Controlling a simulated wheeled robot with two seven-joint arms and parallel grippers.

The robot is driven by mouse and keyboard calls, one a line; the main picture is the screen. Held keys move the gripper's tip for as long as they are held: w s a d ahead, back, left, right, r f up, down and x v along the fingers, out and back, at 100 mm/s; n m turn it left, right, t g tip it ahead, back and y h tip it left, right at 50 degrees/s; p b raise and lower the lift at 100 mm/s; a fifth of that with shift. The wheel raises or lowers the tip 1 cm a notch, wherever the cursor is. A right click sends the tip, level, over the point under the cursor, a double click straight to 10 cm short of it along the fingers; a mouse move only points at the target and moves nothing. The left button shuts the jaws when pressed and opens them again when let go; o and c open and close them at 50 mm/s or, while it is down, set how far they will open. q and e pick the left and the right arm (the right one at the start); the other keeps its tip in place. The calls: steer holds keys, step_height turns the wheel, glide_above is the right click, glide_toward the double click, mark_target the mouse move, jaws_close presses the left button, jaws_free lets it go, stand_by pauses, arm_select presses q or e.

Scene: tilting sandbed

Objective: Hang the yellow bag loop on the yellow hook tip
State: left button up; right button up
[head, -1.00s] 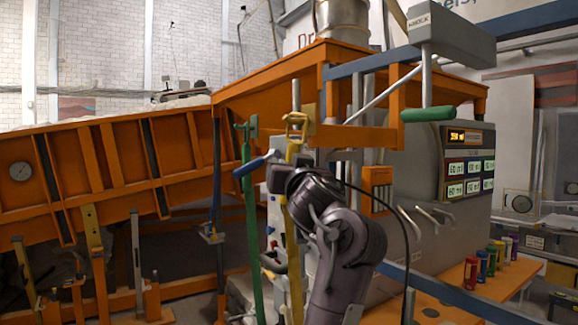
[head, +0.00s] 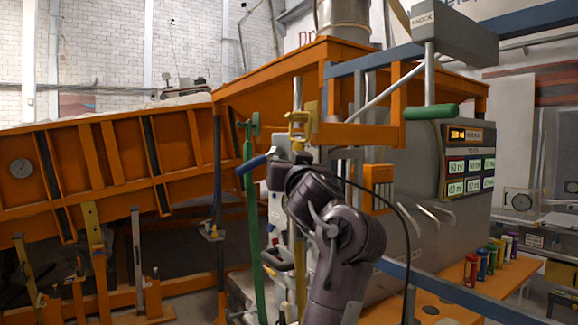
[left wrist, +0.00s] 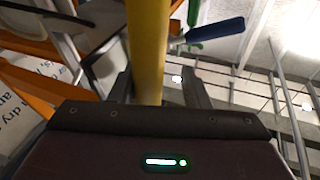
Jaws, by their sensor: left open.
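A yellow bracket-like piece (head: 301,126) shows below the orange frame in the head view. It looks like the yellow hook, with yellow material just below it; I cannot tell hook tip and bag loop apart there. A long yellow strap or bar (head: 301,270) runs down behind my arm. My left gripper (head: 282,168) is just below the yellow bracket, its fingers small and partly hidden by my wrist. In the left wrist view a yellow length (left wrist: 148,45) passes between the spread fingers, with a gap beside the right one. My right gripper is not seen.
A blue handle (head: 256,162) and a green vertical strap (head: 249,200) are close left of my gripper. An orange hopper frame (head: 270,82) stands above. A grey cabinet (head: 430,170) with a green-ended lever (head: 430,112) is at right. Several coloured cans (head: 470,270) stand on the orange bench.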

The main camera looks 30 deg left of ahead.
arm_select(q)
steer(key=shift+d, duration=0.2)
steer(key=shift+s+d+f, duration=0.1)
steer(key=shift+f, duration=0.05)
steer(key=b+v, duration=0.4)
steer(key=v, duration=0.3)
steer(key=shift+s, duration=0.15)
